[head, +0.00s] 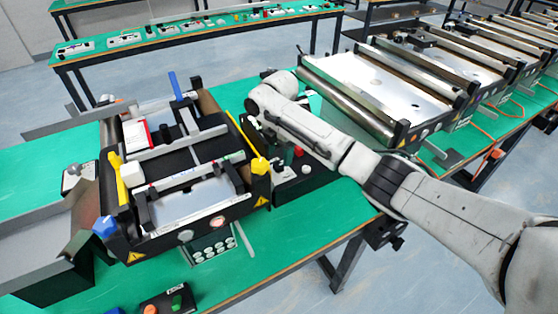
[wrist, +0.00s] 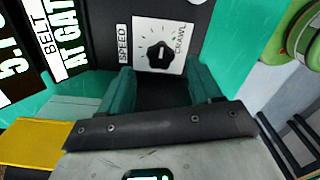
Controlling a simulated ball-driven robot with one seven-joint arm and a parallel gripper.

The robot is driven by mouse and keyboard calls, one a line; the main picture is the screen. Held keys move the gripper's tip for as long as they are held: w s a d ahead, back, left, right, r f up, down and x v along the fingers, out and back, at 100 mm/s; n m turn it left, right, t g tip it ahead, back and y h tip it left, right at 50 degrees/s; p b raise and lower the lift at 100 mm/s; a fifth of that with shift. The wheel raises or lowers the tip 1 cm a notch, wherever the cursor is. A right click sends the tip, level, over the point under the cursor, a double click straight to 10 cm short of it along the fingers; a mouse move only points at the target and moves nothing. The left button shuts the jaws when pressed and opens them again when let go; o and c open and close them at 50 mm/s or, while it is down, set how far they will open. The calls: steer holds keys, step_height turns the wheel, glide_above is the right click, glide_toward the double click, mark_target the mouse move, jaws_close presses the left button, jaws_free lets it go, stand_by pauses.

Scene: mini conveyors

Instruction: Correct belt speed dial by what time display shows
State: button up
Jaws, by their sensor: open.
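The speed dial (wrist: 160,53) is a black lobed knob on a white plate with tick marks, in the upper middle of the wrist view. I cannot tell which tick the knob points at. The time display (wrist: 38,35) is a dark panel with white text at upper left, cut by the frame edge; "BELT" and "AT GAT" show, and a partial number starting with 5. My gripper (wrist: 163,82) is open, its two dark green fingers apart and empty, just below the dial plate. In the head view, my arm hides the dial.
A small conveyor (head: 190,205) with yellow and blue corner parts stands on the green table (head: 285,245), left of my arm. Larger roller conveyors (head: 375,85) stand at the back right. A red button (head: 298,152) shows beside my arm. A button box (head: 165,303) lies at the front.

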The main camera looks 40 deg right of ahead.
mark_target(279, 165)
step_height(279, 165, up, 7)
steer(key=shift+b, duration=0.45)
stand_by(0.4)
